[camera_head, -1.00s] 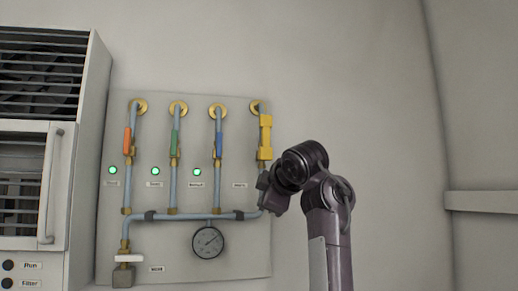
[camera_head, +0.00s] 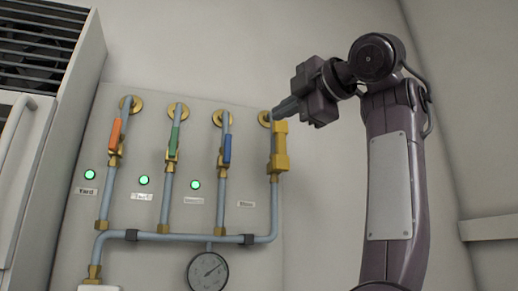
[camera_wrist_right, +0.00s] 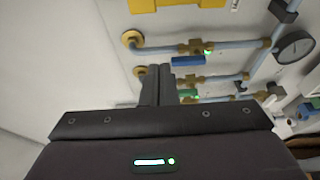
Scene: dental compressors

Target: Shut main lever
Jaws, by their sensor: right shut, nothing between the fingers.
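A wall panel (camera_head: 150,210) carries four pipes with valves. An orange lever (camera_head: 115,134), a green lever (camera_head: 175,137) and a blue lever (camera_head: 227,149) lie roughly along their pipes. A yellow valve part (camera_head: 279,150) is on the rightmost pipe; it also shows at the top of the right wrist view (camera_wrist_right: 172,5). A white handle (camera_head: 98,288) is cut off at the bottom edge. I cannot tell surely which label reads main. My right gripper (camera_head: 280,110) is shut and empty, near the top of the yellow part; contact is unclear. My left gripper is out of view.
A pressure gauge (camera_head: 207,272) hangs below the horizontal pipe (camera_head: 190,237). Three green lamps glow on the panel, one being the leftmost lamp (camera_head: 90,174). A white cabinet (camera_head: 45,150) stands at the left. Bare wall (camera_head: 315,220) lies right of the panel.

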